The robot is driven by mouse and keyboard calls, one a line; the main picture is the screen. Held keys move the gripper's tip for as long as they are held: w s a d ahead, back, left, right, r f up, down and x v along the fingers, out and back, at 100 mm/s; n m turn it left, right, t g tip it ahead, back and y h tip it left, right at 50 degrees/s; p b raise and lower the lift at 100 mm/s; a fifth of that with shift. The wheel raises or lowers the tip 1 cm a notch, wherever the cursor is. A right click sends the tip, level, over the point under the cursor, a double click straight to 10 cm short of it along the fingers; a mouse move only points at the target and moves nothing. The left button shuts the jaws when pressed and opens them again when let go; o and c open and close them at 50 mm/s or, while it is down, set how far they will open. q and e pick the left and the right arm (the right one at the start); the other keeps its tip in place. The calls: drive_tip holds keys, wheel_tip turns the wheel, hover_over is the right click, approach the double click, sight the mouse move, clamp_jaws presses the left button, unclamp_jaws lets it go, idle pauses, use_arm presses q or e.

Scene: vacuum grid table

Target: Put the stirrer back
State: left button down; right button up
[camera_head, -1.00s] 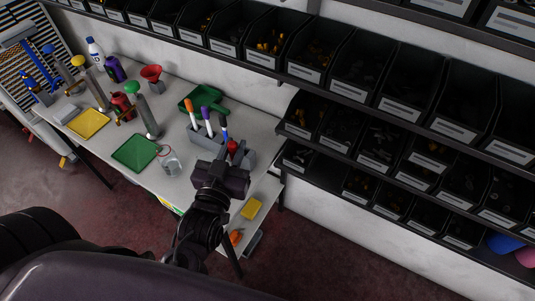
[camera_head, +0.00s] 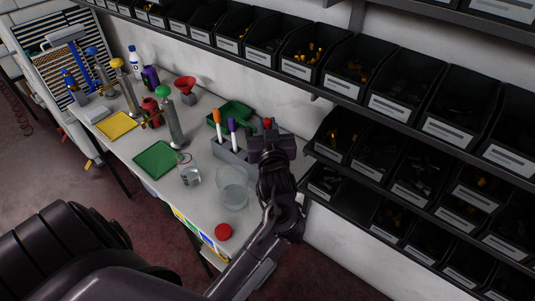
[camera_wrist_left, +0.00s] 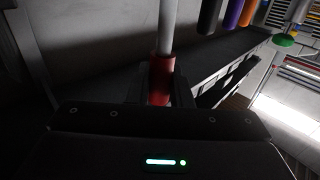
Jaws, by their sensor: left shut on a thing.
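The stirrer has a red handle, seen as a small red tip (camera_head: 267,122) in the head view. In the left wrist view the red handle (camera_wrist_left: 161,78) sits between the fingers and a pale grey rod (camera_wrist_left: 168,25) extends upward from it. My left gripper (camera_head: 268,137) is shut on the handle, close to the right end of the grey rack (camera_head: 229,154). An orange-topped stick (camera_head: 217,117) and a purple-topped stick (camera_head: 233,126) stand in the rack. The gripper hides the rack's right end, so I cannot tell whether the stirrer touches it. My right gripper is out of view.
A large glass beaker (camera_head: 234,194) and a red disc (camera_head: 223,231) stand near my arm at the front. A smaller glass (camera_head: 190,175) and a green tray (camera_head: 156,160) lie left. A green scoop (camera_head: 238,115) is behind the rack. Shelves of black bins (camera_head: 400,95) line the wall.

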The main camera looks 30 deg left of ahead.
use_arm(q)
wheel_tip(320, 180, down, 6)
drive_tip(key=b, duration=0.4)
drive_tip(key=shift+r, duration=0.2)
drive_tip(key=shift+f+b, duration=0.15)
drive_tip(key=shift+b, duration=0.15)
drive_tip(key=c, duration=1.3)
unclamp_jaws()
